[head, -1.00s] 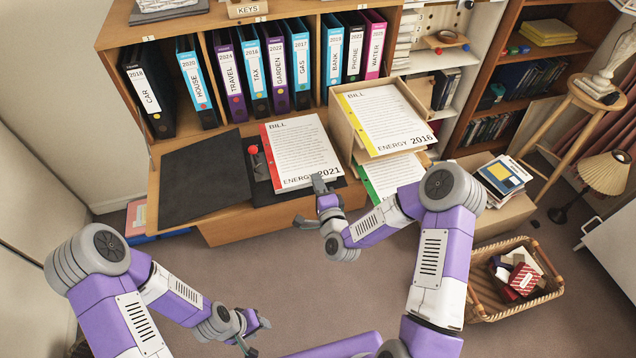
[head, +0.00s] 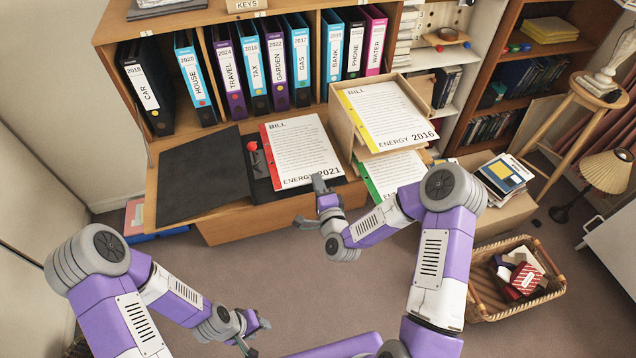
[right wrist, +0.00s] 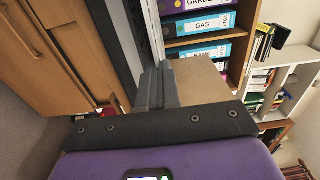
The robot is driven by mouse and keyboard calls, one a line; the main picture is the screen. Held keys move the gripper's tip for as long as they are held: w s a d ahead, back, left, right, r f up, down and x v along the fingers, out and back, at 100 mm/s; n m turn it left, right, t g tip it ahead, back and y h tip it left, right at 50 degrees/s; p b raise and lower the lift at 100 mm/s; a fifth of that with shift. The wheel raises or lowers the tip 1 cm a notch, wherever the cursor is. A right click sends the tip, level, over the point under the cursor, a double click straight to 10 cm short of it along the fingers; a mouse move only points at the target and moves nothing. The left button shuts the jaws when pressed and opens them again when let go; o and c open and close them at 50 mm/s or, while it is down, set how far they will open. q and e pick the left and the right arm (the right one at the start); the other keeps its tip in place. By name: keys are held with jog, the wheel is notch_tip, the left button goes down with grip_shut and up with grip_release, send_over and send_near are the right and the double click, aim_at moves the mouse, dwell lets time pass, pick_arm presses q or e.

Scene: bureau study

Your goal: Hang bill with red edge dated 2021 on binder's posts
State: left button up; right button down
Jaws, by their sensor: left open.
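The red-edged bill (head: 300,150), marked ENERGY 2021, lies over the right part of an open black binder (head: 203,180) on the bureau's desk. A red-topped piece of the binder's post mechanism (head: 252,147) shows just left of the red edge; the posts are not clear. My right gripper (head: 318,184) is at the bill's front edge. In the right wrist view its fingers (right wrist: 158,88) are close together at a thin white edge, apparently shut on the bill. My left gripper (head: 254,334) is open and empty, low over the floor in front of the desk.
A wooden tray (head: 343,128) right of the binder holds a yellow-edged 2016 bill (head: 388,115), with a green-edged bill (head: 395,174) below. Several labelled binders (head: 255,70) stand in the shelf behind. A wicker basket (head: 480,305) sits on the floor at right.

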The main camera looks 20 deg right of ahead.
jog(key=shift+f+b, duration=0.2)
jog(key=shift+b, duration=0.2)
dwell(0.7)
jog(key=c, duration=1.7)
grip_release()
jog(key=shift+o, duration=0.2)
jog(key=shift+s, duration=0.2)
jog(key=shift+s+b, duration=0.4)
jog(key=shift+s, duration=1.2)
jog(key=shift+o, duration=1.4)
